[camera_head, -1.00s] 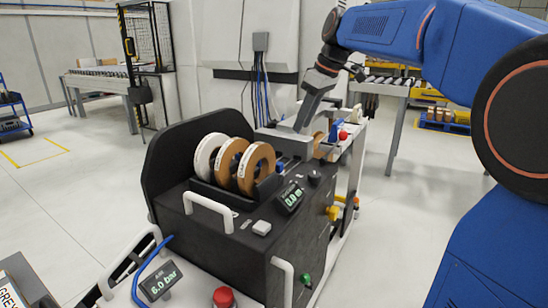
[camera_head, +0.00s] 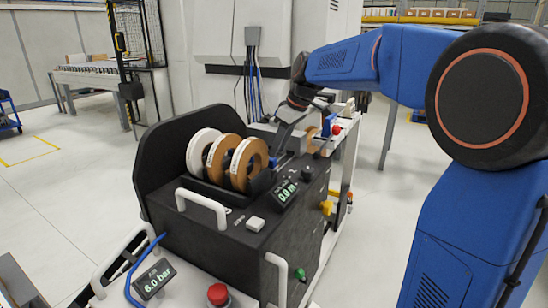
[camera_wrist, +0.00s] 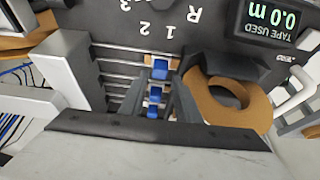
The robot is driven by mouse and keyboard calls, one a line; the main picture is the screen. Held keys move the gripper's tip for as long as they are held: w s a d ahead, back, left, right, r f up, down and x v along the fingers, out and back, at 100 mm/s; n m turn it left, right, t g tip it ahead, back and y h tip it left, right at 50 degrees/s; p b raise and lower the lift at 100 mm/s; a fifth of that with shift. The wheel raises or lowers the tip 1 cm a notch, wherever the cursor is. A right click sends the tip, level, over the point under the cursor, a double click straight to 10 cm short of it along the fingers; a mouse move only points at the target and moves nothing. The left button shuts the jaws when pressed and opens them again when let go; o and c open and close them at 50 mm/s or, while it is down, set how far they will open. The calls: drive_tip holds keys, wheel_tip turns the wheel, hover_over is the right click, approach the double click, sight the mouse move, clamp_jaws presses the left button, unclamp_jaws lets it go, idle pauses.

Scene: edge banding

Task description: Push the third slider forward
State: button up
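The edge banding machine (camera_head: 290,225) stands in front of me. In the wrist view, its slider panel has silver rails and the labels R, 1, 2 and 3. Blue slider knobs (camera_wrist: 160,68) line up on the rails, with others partly hidden lower down (camera_wrist: 154,97). I cannot tell which knob is the third. My gripper (camera_wrist: 158,88) is open, with one dark finger on each side of the line of knobs. Contact cannot be told. In the head view my gripper (camera_head: 284,134) is low behind the tape rolls, and one blue knob (camera_head: 273,161) shows.
White and brown tape rolls (camera_head: 225,160) stand left of the sliders. A display (camera_head: 286,191) reading 0.0 m and a white handle (camera_head: 203,208) are nearer me. A red button (camera_head: 217,294) is at the front. A grey cabinet (camera_head: 245,90) stands behind.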

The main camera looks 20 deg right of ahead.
sight(272, 165)
drive_tip(key=shift+x, duration=2.3)
drive_tip(key=shift+d, duration=0.1)
clamp_jaws()
